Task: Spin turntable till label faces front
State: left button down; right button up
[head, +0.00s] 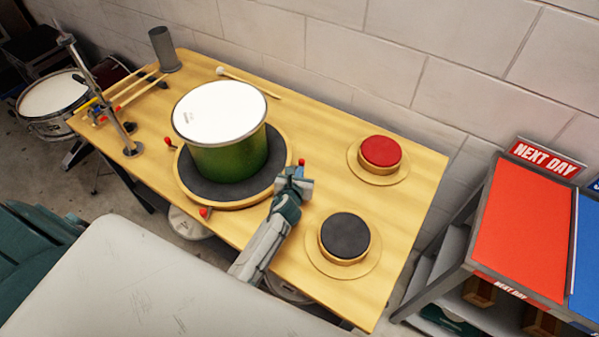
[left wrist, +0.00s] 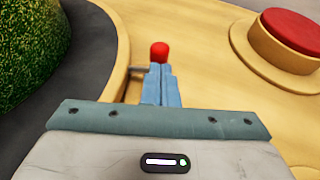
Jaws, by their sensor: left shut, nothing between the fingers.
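A green drum (head: 232,155) with a white head stands on the turntable (head: 208,191), a dark grey disc with a wooden rim. Red-tipped pegs stick out at the rim, one at the front (head: 205,212) and one at the back left (head: 168,141). No label shows on the drum's visible side; its far side is hidden. My left gripper (head: 303,184) is shut and empty beside the rim's right side. In the left wrist view, its blue fingers (left wrist: 160,85) point at a red-tipped peg (left wrist: 159,51); I cannot tell whether they touch it. My right gripper is out of view.
A red round pad (head: 381,151) and a black round pad (head: 345,236) sit on the bench to the right. Drumsticks (head: 135,88), a grey cup (head: 164,48) and a metal stand (head: 112,115) are at the left. A mallet (head: 247,82) lies behind the drum.

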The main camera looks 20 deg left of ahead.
pick_arm(q)
jog(key=shift+w, duration=0.1)
jog(key=shift+w+f+n+y+b, duration=0.15)
jog(key=shift+w+n+y+b, duration=0.15)
jog(key=shift+w+b, duration=0.55)
jog(key=w+a+n+g+y+b, duration=0.1)
jog(key=w+b, duration=0.1)
jog(key=w, duration=0.1)
jog(key=w+a+n+y+b, duration=0.1)
jog(key=w+n+y+b, duration=0.1)
jog(key=w+b, duration=0.1)
jog(key=w+a+n+g+y+b, duration=0.1)
jog(key=w+b, duration=0.1)
jog(key=b, duration=0.1)
jog(key=shift+w+g+y, duration=0.3)
jog(key=shift+w+y, duration=0.1)
jog(key=shift+w+a+n+g+y+b, duration=0.3)
jog(key=shift+w+a+n+b, duration=0.1)
jog(key=shift+w+b, duration=0.1)
jog(key=shift+w+a+n+g+y+b, duration=0.2)
jog(key=shift+w+a+n+y+b, duration=0.1)
jog(key=shift+w+n+b, duration=0.15)
jog(key=shift+w, duration=0.15)
